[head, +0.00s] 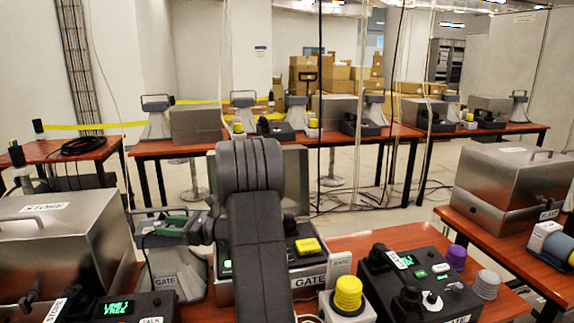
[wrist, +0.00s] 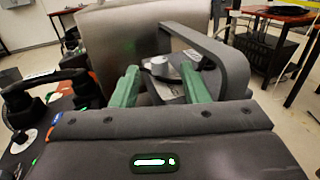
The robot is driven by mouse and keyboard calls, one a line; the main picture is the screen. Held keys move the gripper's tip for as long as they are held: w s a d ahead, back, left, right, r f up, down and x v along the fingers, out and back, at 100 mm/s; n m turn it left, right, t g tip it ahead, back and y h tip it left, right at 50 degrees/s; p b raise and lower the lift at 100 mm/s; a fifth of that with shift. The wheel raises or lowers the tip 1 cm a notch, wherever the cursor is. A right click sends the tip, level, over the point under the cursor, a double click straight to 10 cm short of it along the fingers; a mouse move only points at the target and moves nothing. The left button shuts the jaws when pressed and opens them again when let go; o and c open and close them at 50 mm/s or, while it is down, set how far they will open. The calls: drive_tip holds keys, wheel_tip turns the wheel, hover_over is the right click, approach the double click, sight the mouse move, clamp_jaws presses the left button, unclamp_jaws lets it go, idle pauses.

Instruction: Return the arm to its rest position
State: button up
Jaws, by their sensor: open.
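My gripper (head: 168,226) is at the left of my dark grey arm in the head view, over the near table. In the wrist view my gripper (wrist: 160,80) shows two green fingers spread apart, with no object clearly held. A grey loop handle (wrist: 228,62) rises just beyond and beside the fingers. It looks like the top handle of the grey GATE horn unit (head: 178,277). I cannot tell whether the fingers touch it. My arm hides part of the GATE phone box (head: 312,270) behind it.
Steel STORE case (head: 70,240) stands left, beside a black phone console (head: 130,306). Another console (head: 425,285), a yellow stacked knob (head: 348,293) and a steel case (head: 510,185) are right. Back tables hold similar gear. Thin cables hang mid-scene. Open floor lies between tables.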

drive_tip(key=shift+w+a, duration=0.1)
drive_tip(key=shift+a, duration=0.8)
drive_tip(key=shift+d, duration=0.1)
